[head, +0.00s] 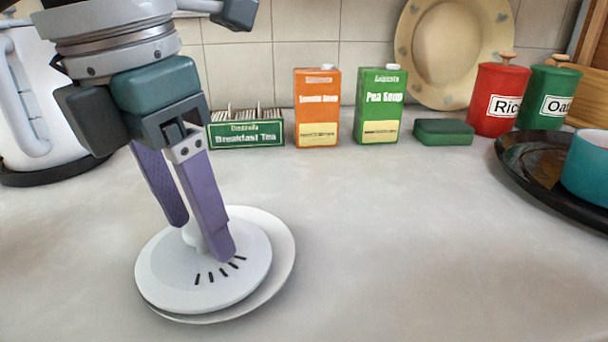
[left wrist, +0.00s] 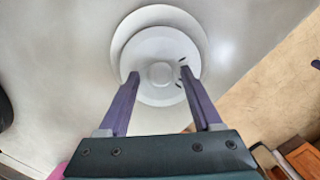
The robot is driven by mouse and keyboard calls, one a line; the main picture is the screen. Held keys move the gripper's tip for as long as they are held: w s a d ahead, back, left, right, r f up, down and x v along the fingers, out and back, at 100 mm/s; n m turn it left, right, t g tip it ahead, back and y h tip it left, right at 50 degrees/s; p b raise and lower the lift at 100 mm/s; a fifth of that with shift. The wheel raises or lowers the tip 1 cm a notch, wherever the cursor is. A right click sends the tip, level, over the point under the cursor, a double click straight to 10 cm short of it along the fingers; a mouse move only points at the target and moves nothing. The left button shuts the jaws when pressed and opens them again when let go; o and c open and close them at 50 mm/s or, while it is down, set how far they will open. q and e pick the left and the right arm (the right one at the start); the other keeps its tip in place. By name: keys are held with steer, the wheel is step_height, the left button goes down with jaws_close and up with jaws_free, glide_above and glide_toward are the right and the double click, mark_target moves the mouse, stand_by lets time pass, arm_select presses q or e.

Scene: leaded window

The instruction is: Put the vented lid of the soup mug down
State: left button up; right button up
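The vented lid (head: 185,285) is a white disc with a round knob and several dark slots. It lies flat over a slightly larger white plate (head: 283,250), off-centre toward the left; the lid (left wrist: 150,94) and plate (left wrist: 165,14) also show in the left wrist view. My left gripper (head: 208,240) points down with its purple fingers on either side of the lid's knob (left wrist: 160,73). In the left wrist view there is a gap between the knob and each finger, so it is open. A teal mug (head: 588,165) stands at the right edge, partly cut off. My right gripper is out of view.
The mug is on a black tray (head: 520,160). Along the back stand a tea box (head: 246,133), an orange carton (head: 317,108), a green carton (head: 379,106), a green sponge (head: 443,132) and red (head: 497,98) and green canisters (head: 549,97). A kettle (head: 30,95) is at left. The middle counter is clear.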

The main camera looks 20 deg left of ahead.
mark_target(182, 263)
arm_select(q)
steer(key=shift+r, duration=0.1)
steer(key=shift+r+p, duration=0.3)
steer(key=shift+p, duration=0.1)
step_height(182, 263, up, 12)
steer(key=s+p, duration=0.1)
steer(key=p, duration=0.8)
steer(key=shift+s+a+f, duration=0.15)
steer(key=shift+s+a, duration=0.05)
steer(key=shift+s, duration=0.15)
